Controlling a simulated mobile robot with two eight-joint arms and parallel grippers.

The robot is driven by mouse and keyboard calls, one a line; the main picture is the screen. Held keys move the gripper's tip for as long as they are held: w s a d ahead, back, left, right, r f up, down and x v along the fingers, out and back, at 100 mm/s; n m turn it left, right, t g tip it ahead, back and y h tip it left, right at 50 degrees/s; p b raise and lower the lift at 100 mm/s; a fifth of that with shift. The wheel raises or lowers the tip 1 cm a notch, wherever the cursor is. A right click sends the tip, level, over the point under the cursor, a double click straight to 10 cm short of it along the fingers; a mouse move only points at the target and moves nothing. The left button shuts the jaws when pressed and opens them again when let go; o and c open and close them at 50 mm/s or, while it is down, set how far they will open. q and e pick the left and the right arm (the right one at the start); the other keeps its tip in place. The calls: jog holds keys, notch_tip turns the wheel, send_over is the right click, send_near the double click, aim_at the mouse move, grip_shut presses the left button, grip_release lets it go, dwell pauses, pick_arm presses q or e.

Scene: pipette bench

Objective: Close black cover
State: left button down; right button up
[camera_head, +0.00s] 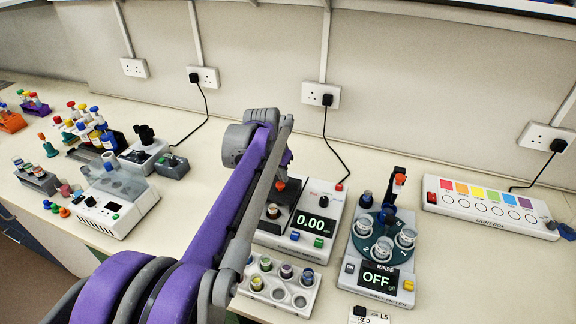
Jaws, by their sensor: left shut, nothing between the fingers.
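A white balance with a 0.00 display (315,222) stands at the middle of the bench, partly behind my left arm. A black panel (289,195) shows at its left part, with an orange-red knob (280,186) near it and a small vessel (273,211) in front. I cannot tell for sure whether this panel is the black cover, or how far it is open. My left arm reaches up across the view; its gripper (284,159) is shut and empty above the balance, largely hidden by the arm. My right gripper is not in view.
A rinse carousel (371,248) reading OFF stands to the right, and a light box (488,207) farther right. A vial rack (296,292) is in front of the balance. A white tube device (110,203) and several bottles stand at left. Bench between is clear.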

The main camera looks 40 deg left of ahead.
pick_arm(q)
jog(key=s, duration=0.2)
jog(key=s+d, duration=0.1)
jog(key=s, duration=0.2)
jog(key=shift+s+d, duration=0.55)
jog(key=shift+s, duration=0.35)
notch_tip(320, 180, up, 10)
send_over(277, 201)
jog(key=s, duration=0.6)
jog(key=shift+w+d+r+p, duration=0.1)
jog(key=shift+w+d+p, duration=0.1)
jog(key=shift+d+p, duration=0.2)
